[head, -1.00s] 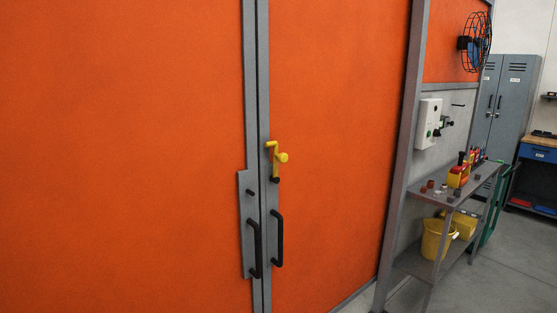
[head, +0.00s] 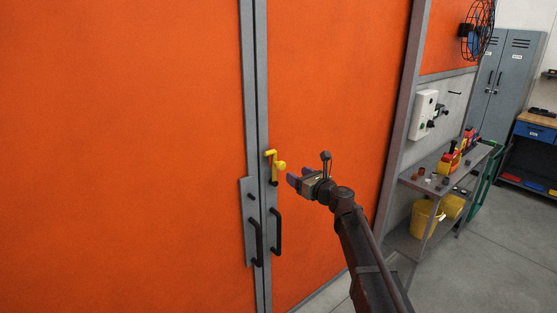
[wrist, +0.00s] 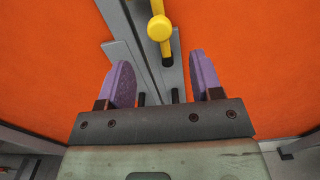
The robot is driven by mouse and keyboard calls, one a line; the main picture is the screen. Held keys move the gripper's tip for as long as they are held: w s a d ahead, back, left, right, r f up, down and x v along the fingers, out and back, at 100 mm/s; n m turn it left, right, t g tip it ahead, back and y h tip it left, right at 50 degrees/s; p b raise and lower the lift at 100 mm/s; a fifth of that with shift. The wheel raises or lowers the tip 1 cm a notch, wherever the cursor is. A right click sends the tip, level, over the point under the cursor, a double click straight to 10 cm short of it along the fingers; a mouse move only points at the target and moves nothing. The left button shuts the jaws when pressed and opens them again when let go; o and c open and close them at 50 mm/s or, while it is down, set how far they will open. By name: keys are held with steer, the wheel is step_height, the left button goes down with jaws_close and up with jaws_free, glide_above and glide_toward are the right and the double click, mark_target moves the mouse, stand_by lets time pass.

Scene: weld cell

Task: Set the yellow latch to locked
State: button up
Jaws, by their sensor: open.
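The yellow latch (head: 273,167) is on the right door's grey edge strip, above the black handles. Its top arm reaches left toward the seam and a round knob sticks out at its right side. In the wrist view the latch knob (wrist: 159,28) is ahead, beyond and between the finger pads. My gripper (head: 292,177) is just right of the latch, apart from it. In the wrist view my gripper (wrist: 160,85) has its two purple pads spread wide with nothing between them.
Two orange doors (head: 120,150) meet at a grey seam, with black pull handles (head: 277,231) below the latch. A grey shelf (head: 440,182) with small parts and yellow buckets (head: 424,217) stands at right. Open floor (head: 490,265) lies at lower right.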

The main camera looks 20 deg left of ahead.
mark_target(283, 167)
steer(key=x, duration=1.1)
steer(key=shift+d, duration=0.1)
jaws_close()
